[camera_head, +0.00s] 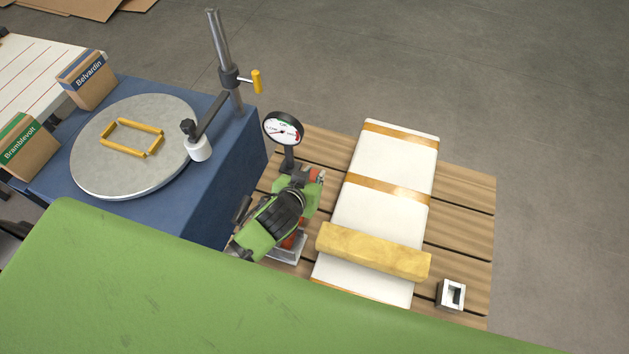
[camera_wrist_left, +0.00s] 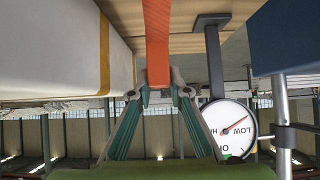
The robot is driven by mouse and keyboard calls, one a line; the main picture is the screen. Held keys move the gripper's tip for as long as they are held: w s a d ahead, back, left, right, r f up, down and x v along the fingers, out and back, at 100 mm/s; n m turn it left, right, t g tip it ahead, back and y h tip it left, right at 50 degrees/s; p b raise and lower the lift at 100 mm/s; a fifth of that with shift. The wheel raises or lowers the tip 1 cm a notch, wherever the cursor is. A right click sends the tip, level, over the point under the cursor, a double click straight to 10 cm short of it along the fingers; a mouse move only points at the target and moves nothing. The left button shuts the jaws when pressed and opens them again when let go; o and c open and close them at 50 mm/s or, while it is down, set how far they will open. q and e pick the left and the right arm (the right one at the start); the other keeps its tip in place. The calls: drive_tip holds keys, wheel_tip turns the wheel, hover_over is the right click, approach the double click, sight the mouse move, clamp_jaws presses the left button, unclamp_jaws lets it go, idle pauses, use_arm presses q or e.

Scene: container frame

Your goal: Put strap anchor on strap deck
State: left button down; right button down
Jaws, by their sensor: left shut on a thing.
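My left gripper (camera_head: 314,181) is low over the wooden slatted deck (camera_head: 465,203), beside the round dial gauge. In the left wrist view its green fingers (camera_wrist_left: 161,92) are shut on the end of an orange bar (camera_wrist_left: 157,40). The orange end also shows at the fingertips in the head view (camera_head: 319,175); my gripper and arm hide much of the bar. A grey base plate (camera_head: 287,249) sits below my arm. A small silver bracket (camera_head: 443,294) with a dark opening stands on the deck's near right. I cannot tell which piece is the strap anchor. My right gripper is out of view.
A white slab (camera_head: 378,213) with tan bands lies on the deck, crossed by a yellow bar (camera_head: 372,251). The gauge (camera_head: 283,129) stands close to my gripper. At left, a blue table (camera_head: 222,160) holds a round grey plate (camera_head: 90,170), boxes and a pole (camera_head: 219,45).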

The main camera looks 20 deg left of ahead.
use_arm(q)
drive_tip(key=shift+f, duration=1.5)
drive_tip(key=c, duration=1.9)
unclamp_jaws()
drive_tip(key=shift+f, duration=0.1)
drive_tip(key=v, duration=1.2)
